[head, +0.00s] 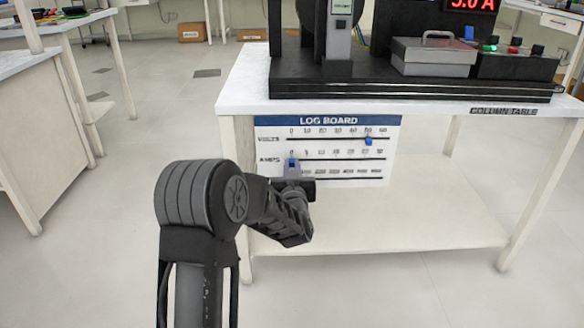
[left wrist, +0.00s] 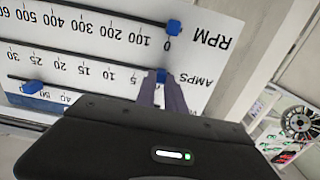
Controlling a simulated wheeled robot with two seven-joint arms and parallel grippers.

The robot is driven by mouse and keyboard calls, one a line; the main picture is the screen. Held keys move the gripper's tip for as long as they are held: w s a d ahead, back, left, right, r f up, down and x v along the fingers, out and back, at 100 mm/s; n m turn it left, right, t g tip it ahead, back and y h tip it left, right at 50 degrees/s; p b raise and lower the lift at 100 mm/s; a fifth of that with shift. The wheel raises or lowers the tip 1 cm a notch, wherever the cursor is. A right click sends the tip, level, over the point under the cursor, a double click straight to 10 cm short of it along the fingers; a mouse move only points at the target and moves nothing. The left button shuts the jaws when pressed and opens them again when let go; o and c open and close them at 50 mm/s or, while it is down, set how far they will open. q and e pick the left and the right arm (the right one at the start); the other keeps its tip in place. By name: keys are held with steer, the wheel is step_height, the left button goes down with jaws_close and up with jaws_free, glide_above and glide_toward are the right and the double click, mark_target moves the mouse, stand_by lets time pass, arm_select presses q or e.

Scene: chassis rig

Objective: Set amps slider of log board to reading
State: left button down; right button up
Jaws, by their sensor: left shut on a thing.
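The log board (head: 395,165) hangs below the front edge of the column table and has three horizontal scales. My right gripper is out of view.
The blue upper-scale slider (head: 368,141) is near 50. The blue RPM slider (left wrist: 173,27) is at 0, close to the left fingers. The column table (head: 245,95) overhangs the board, with a lower shelf (head: 400,225) below it. A grey case (head: 432,60) stands on top.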

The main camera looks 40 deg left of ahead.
arm_select(q)
steer(key=shift+w+d, duration=0.1)
stand_by(0.4)
steer(key=w+d, duration=0.2)
steer(key=d, duration=0.1)
steer(key=shift+w, duration=0.2)
steer(key=c, duration=1.4)
jaws_free()
steer(key=shift+s+d, duration=0.1)
steer(key=shift+d, duration=0.05)
steer(key=p, duration=0.3)
glide_toward(307, 158)
steer(key=v, duration=0.2)
steer(key=shift+s+f, duration=0.1)
steer(key=shift+s, duration=0.05)
